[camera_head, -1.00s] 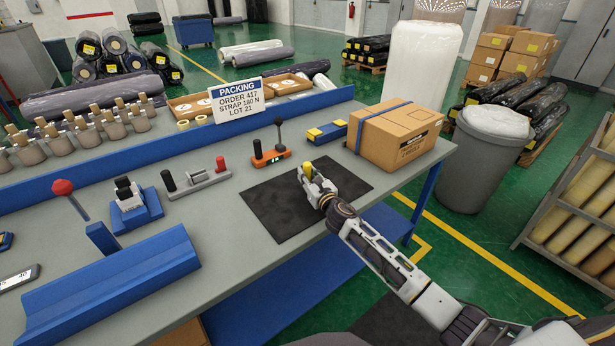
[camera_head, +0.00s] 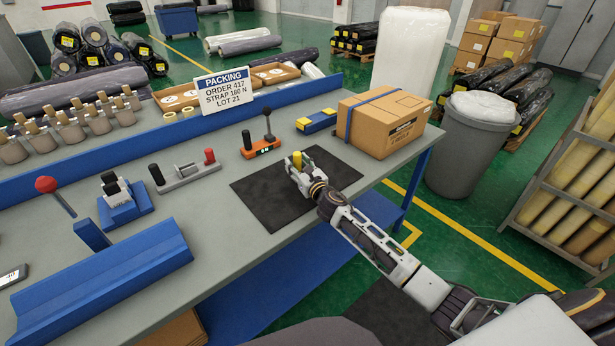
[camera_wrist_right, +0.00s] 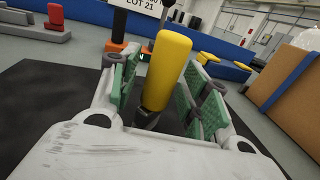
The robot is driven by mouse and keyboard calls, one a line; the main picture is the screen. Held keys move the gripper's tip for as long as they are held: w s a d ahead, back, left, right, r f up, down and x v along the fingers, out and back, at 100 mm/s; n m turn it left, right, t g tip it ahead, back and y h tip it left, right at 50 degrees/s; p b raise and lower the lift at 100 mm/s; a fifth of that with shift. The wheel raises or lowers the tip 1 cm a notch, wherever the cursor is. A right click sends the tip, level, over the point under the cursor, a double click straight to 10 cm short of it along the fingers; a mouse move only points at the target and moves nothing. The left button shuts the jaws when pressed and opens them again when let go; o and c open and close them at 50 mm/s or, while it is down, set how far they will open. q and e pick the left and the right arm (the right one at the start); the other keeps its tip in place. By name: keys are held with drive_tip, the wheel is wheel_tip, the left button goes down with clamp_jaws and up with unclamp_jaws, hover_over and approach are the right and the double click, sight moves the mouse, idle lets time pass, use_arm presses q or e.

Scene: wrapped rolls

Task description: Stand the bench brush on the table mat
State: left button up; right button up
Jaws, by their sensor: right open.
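The bench brush shows as a yellow handle (camera_head: 297,160) with a dark lower part, near the middle of the black table mat (camera_head: 262,205). In the right wrist view the yellow handle (camera_wrist_right: 167,70) is close to upright, leaning slightly in the picture. My right gripper (camera_head: 300,174) is low over the mat. Its green-padded fingers (camera_wrist_right: 162,92) are open on either side of the handle, with a gap visible on the right. The brush's foot is mostly hidden behind the gripper body. My left gripper is not in view.
A cardboard box (camera_head: 388,125) stands right of the mat. Behind the mat are an orange-based tool (camera_head: 262,147) and a blue-yellow block (camera_head: 316,121). A grey holder (camera_head: 187,174) stands to the left. The mat's left and front parts are clear.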

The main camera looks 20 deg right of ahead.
drive_tip(key=shift+s+d, duration=0.3)
drive_tip(key=shift+s, duration=1.65)
drive_tip(key=shift+s+d, duration=0.25)
drive_tip(key=shift+s, duration=1.75)
drive_tip(key=shift+s+d, duration=0.3)
drive_tip(key=shift+s, duration=1.65)
drive_tip(key=shift+a, duration=0.1)
